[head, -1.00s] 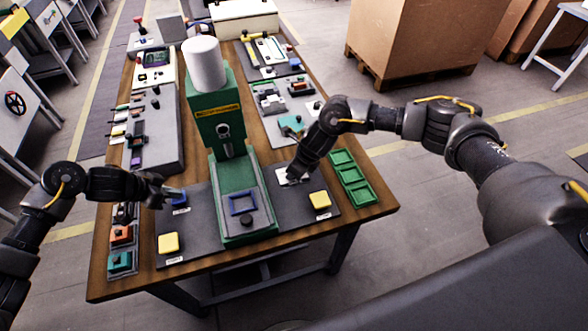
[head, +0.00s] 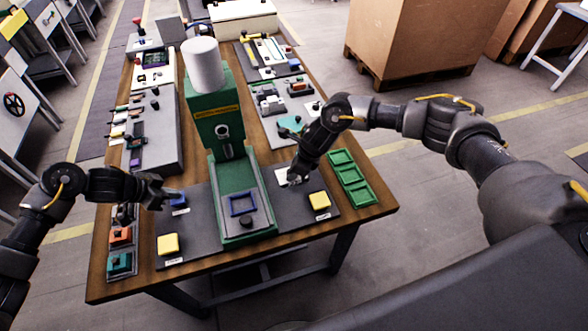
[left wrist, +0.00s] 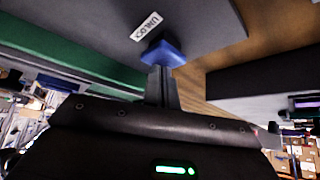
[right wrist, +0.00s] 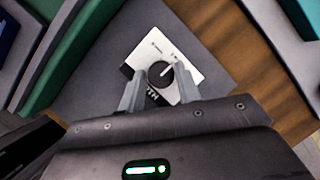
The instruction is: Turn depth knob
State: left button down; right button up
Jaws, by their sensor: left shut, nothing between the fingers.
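The dark round knob (right wrist: 161,73) with a white pointer line sits on a white dial plate (right wrist: 183,48) in the right wrist view. In the head view the plate (head: 281,176) is partly hidden by my right gripper (head: 289,182). The two fingers of my right gripper (right wrist: 161,92) are apart, one on each side of the knob's near part; I cannot tell whether they touch it. My left gripper (head: 172,194) is shut and empty beside the blue button (head: 179,201). In the left wrist view its closed fingers (left wrist: 161,75) are close to that button (left wrist: 163,53).
The green press (head: 220,120) stands between my grippers, with a blue square frame (head: 242,205) on its bed. Yellow buttons (head: 168,243) (head: 319,200) sit on either side. Green trays (head: 350,176) lie at the table's right edge.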

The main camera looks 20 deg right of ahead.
jog(key=o, duration=0.3)
jog(key=shift+o, duration=0.2)
jog(key=v, duration=1.2)
pick_arm(q)
notch_tip(320, 180, up, 7)
jog(key=p, duration=0.8)
pick_arm(e)
notch_tip(320, 180, up, 8)
jog(key=shift+f, duration=0.1)
